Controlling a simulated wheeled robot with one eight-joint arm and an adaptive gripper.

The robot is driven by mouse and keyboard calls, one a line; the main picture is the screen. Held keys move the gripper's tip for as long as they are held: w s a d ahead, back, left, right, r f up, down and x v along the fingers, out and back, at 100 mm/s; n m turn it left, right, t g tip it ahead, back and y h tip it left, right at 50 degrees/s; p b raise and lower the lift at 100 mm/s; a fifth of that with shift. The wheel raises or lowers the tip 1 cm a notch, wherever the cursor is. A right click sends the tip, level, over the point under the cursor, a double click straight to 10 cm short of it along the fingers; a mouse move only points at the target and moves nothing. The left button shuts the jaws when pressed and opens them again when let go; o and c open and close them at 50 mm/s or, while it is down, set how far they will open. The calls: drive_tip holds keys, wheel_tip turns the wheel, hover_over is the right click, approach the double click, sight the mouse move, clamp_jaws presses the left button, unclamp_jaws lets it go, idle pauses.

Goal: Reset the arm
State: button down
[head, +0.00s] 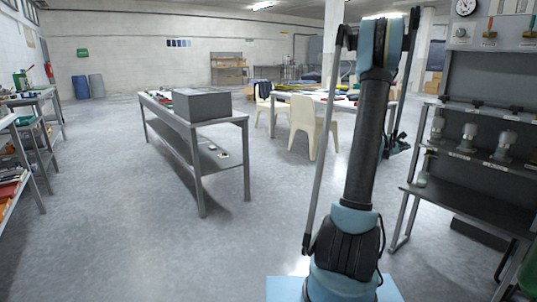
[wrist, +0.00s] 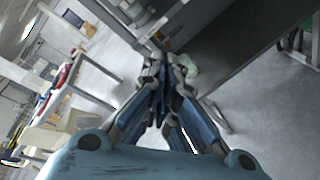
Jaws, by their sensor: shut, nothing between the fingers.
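My gripper (wrist: 158,66) shows in the wrist view with its blue and grey fingers drawn together and nothing between them. My arm stands raised right of centre in the head view, its upper link tall and its forearm folded down behind it. The gripper end in the head view is dark and partly hidden behind my arm, close to the left side of the grey shelf rack (head: 470,150). In the wrist view, a grey shelf edge lies just beyond the fingertips; I cannot tell the exact gap.
A grey workbench (head: 240,118) with a grey box (head: 202,105) stands left of centre. A white chair (head: 308,125) stands by a cluttered table behind my arm. Benches line the left edge. Glass jars (head: 468,138) stand on the rack. The floor (head: 130,240) at front left is clear.

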drive_tip(key=s+a+r+m+g+y, duration=0.1)
drive_tip(key=s+a+m+y, duration=0.25)
drive_tip(key=s+a, duration=0.6)
drive_tip(key=s+a+r+m+g+y, duration=0.15)
drive_tip(key=s+a+m, duration=0.25)
drive_tip(key=s+a, duration=0.55)
drive_tip(key=s+a+f+m+g+y, duration=0.1)
drive_tip(key=s+a+f+y, duration=0.3)
drive_tip(key=s+a, duration=0.7)
drive_tip(key=s+a+f+m+g+y, duration=0.2)
drive_tip(key=s+a+f+m+y, duration=0.2)
drive_tip(key=s+a+f, duration=0.3)
drive_tip(key=s+a, duration=0.5)
drive_tip(key=a, duration=0.2)
drive_tip(key=shift+a+f, duration=0.2)
drive_tip(key=shift+f, duration=0.15)
drive_tip(key=shift+m, duration=0.25)
